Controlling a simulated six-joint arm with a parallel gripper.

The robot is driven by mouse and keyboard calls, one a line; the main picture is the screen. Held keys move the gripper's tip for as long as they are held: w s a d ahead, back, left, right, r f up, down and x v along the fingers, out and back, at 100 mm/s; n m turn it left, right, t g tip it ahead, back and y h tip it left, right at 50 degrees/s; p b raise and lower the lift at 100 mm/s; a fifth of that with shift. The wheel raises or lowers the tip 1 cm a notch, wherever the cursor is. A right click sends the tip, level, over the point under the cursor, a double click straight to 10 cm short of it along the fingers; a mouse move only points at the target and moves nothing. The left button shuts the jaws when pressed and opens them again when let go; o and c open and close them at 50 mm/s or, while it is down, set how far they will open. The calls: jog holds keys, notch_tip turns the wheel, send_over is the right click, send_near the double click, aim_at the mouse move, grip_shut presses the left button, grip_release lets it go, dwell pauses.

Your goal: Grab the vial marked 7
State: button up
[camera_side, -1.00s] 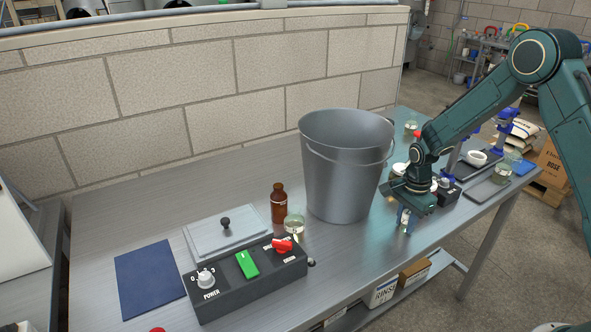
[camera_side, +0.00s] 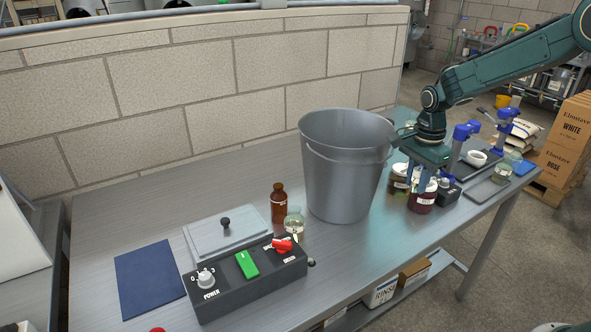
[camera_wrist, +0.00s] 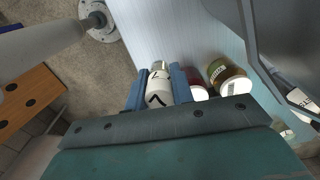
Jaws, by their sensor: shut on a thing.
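The vial (camera_wrist: 158,88) is a small clear-topped bottle with a white label. Dark strokes that look like a 7 show on the label in the wrist view. My gripper (camera_wrist: 158,90) is shut on it, with one blue finger on each side. In the side view my gripper (camera_side: 424,180) is above the right part of the table, in front of or above a dark red jar. The vial is mostly hidden behind the fingers there.
A large grey bucket (camera_side: 345,170) is to the left. A blue-clamped stand (camera_side: 462,140) and white bowl (camera_side: 477,158) are to the right. The table's front edge is near.

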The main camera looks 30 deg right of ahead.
aim_at(420, 169)
notch_tip(420, 169, up, 7)
dwell(0.3)
dwell(0.5)
